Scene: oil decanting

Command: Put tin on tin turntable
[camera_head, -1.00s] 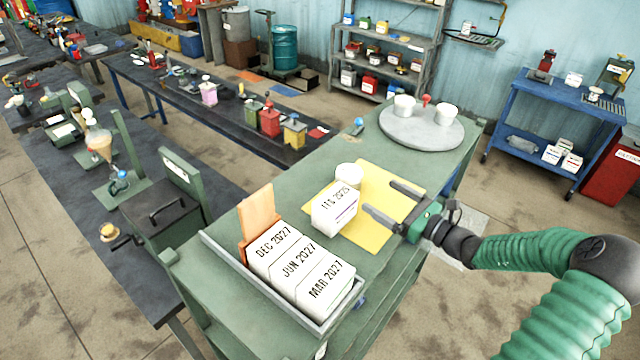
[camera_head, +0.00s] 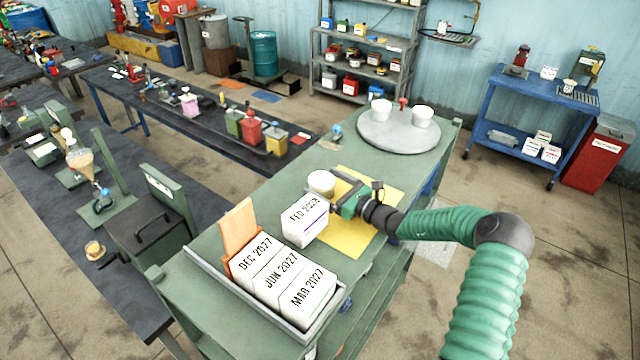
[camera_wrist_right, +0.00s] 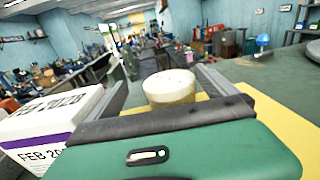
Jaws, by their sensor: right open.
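A white round tin (camera_head: 321,183) stands on the green bench by the yellow mat, just behind the FEB 2028 box. My right gripper (camera_head: 333,188) is low over the mat, open, with its fingers pointing at the tin. In the right wrist view the tin (camera_wrist_right: 170,88) shows between the two spread fingers; I cannot tell whether they touch it. The grey round turntable (camera_head: 399,142) is at the bench's far end. It carries two white tins, one at left (camera_head: 381,110) and one at right (camera_head: 422,118), and a small red piece (camera_head: 403,103). My left gripper is not in view.
The FEB 2028 box (camera_head: 305,220) stands close beside the gripper; in the wrist view the box (camera_wrist_right: 50,130) is just left of the left finger. A tray (camera_head: 232,300) holds dated white boxes and an orange divider (camera_head: 238,228). The bench between mat (camera_head: 385,195) and turntable is mostly clear.

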